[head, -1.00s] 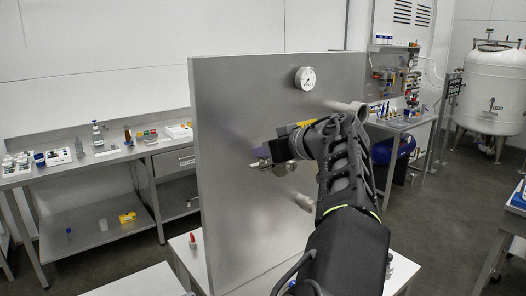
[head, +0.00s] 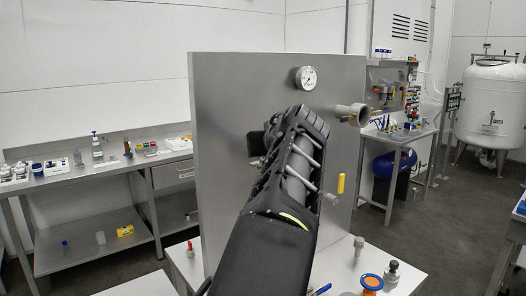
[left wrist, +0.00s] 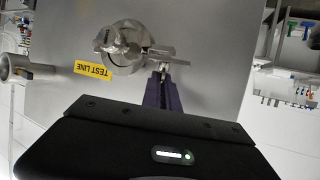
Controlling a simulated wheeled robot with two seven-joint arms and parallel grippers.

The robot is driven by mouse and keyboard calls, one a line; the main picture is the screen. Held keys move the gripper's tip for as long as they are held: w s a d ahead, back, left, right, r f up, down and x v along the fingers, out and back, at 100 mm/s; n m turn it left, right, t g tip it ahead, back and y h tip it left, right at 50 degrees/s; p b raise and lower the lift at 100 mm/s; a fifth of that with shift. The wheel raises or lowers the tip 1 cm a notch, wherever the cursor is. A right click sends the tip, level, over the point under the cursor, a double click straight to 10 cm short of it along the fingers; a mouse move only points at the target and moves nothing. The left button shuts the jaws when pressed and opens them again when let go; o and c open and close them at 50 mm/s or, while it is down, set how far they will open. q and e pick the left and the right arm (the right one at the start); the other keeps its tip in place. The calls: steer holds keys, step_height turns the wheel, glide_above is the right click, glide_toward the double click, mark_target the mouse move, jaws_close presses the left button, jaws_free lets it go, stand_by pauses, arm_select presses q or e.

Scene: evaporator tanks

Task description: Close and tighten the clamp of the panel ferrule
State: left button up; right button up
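The panel ferrule with its clamp (left wrist: 125,45) shows in the left wrist view as a round metal fitting on the steel panel (head: 225,150), above an upside-down yellow TEST LINE label (left wrist: 92,70). A metal arm with a screw part (left wrist: 168,56) sticks out from the clamp's right side. My left gripper (left wrist: 162,80) has its purple fingers close together, tips at this screw part. I cannot tell whether they grip it. In the head view my left arm hides the clamp, and my left gripper (head: 260,142) shows only as a dark block. My right gripper is not in view.
A pressure gauge (head: 306,78), an open pipe port (head: 353,113) and a yellow-handled valve (head: 341,184) sit on the panel around my arm.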

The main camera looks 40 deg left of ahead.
arm_select(q)
steer(key=shift+o, duration=0.8)
steer(key=shift+r, duration=0.1)
